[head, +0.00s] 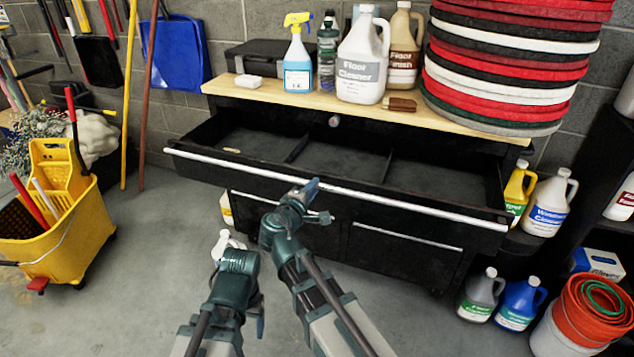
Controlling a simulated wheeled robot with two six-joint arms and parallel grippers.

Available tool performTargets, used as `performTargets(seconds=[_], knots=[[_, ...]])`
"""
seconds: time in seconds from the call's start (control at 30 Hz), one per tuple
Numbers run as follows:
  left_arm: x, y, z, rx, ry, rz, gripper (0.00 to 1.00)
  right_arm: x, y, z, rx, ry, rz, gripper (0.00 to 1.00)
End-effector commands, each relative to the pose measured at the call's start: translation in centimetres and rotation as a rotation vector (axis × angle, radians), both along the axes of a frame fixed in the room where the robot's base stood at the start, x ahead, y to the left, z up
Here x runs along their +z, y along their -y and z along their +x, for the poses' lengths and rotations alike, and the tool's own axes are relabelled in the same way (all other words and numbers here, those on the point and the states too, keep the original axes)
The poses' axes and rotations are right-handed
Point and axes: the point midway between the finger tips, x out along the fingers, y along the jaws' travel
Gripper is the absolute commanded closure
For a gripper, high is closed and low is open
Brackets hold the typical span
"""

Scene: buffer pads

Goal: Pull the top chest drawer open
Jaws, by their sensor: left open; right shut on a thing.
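The black chest's top drawer (345,163) is pulled well out, showing a dark interior with dividers. Its long silver handle (400,199) runs along the front edge. My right gripper (312,189) is shut on this handle, left of its middle. The wrist hides a little of the drawer front. My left gripper (236,258) is open, low in front of the chest's left side and apart from the drawer. Lower drawers (405,255) look shut.
The wooden chest top (300,102) carries a spray bottle (298,60), a floor cleaner jug (361,65) and stacked round pads (500,70). A yellow mop bucket (60,230) stands left. Jugs (520,300) and an orange bucket (590,310) stand right. Floor between is clear.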

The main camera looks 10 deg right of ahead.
Motion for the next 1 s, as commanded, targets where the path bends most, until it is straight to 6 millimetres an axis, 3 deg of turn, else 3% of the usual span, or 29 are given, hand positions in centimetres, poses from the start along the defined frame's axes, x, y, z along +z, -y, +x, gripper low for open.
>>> performTargets(seconds=[0.5,0.53,0.67,1.0], knots=[[-0.01,0.00,0.00,0.000,0.000,0.000,0.30,-0.02,-0.39,-0.48,0.001,0.000,0.002,1.00],[-0.01,0.00,0.00,0.000,0.000,0.000,0.30,-0.02,-0.39,-0.48,0.001,0.000,0.002,0.74],[-0.01,0.00,-0.01,0.000,0.000,0.000,0.30,-0.01,-0.38,-0.47,0.000,0.001,0.001,0.50],[0.03,0.00,-0.01,0.000,0.000,0.000,0.30,0.02,-0.33,-0.53,0.000,0.000,0.000,0.49]])
